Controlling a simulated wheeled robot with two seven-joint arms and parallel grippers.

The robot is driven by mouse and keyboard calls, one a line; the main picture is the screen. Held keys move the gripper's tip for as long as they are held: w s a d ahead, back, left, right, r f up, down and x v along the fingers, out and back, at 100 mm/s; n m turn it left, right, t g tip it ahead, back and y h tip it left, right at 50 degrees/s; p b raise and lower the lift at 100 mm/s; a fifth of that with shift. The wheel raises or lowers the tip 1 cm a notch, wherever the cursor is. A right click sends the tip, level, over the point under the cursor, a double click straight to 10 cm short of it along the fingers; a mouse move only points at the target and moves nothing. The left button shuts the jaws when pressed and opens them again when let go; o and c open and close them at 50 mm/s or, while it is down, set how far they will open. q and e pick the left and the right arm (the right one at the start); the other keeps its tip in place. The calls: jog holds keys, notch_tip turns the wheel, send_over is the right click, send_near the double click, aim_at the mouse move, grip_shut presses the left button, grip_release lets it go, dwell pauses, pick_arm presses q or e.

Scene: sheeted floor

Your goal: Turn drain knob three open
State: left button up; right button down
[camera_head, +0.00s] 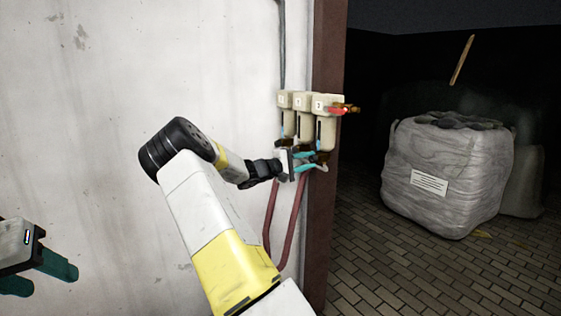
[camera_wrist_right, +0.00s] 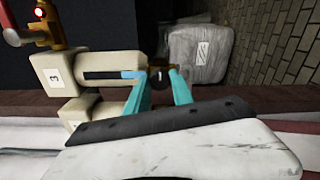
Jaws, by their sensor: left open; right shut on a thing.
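Several cream filter units hang in a row on the wall, and the one labelled 3 (camera_head: 324,132) is nearest the brown post. In the right wrist view its housing (camera_wrist_right: 60,72) lies sideways, with the bowl pointing right. My right gripper (camera_head: 312,162) is at the lower end of this unit. In the right wrist view its teal fingers (camera_wrist_right: 155,82) are shut on the small dark drain knob three (camera_wrist_right: 158,72), which they partly hide. How far the knob is turned cannot be told. My left gripper (camera_head: 50,280) is open and empty at the lower left, far from the units.
A red-handled brass valve (camera_head: 345,109) sticks out beside unit 3. Dark red hoses (camera_head: 297,215) hang below the units. The brown post (camera_head: 328,50) stands close on the right. A large wrapped bag (camera_head: 445,170) stands on the brick floor beyond.

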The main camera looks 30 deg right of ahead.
jog(key=shift+f, duration=0.1)
jog(key=c, duration=1.1)
grip_release()
jog(key=a, duration=0.7)
jog(key=shift+s+a, duration=0.35)
jog(key=shift+a, duration=0.05)
